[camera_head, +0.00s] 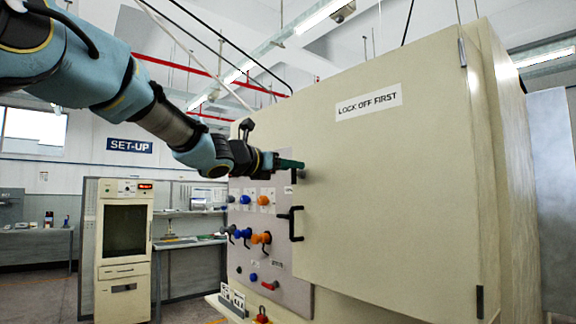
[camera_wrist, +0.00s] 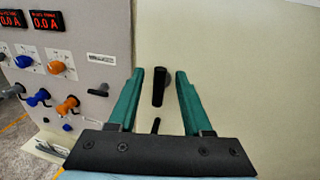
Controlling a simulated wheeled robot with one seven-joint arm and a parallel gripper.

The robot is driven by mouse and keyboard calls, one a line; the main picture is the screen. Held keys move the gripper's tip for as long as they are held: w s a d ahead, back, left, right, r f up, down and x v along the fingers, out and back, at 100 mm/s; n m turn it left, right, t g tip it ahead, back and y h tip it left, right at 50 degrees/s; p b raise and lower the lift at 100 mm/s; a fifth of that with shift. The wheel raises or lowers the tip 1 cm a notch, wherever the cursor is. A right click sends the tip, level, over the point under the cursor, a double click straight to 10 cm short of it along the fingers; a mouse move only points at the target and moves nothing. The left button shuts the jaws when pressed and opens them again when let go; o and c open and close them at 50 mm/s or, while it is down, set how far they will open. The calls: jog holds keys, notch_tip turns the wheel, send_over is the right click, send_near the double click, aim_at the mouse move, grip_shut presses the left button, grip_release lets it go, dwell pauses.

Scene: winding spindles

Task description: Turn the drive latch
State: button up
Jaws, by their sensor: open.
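My gripper (camera_wrist: 160,75) is open in the wrist view, with its two green fingers on either side of a black upright handle (camera_wrist: 158,88) on the cream cabinet door. The handle appears between the fingers without visible contact; it looks like the drive latch, though no readable label confirms this. In the head view my gripper (camera_head: 298,164) is at the left edge of the door, by the top of the control panel. There the fingers and the angle mostly hide the handle. A second short black piece (camera_wrist: 156,125) shows below it in the wrist view.
The door (camera_head: 400,200), marked LOCK OFF FIRST, appears closed.

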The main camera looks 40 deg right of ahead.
jog(key=shift+c, duration=0.2)
grip_shut()
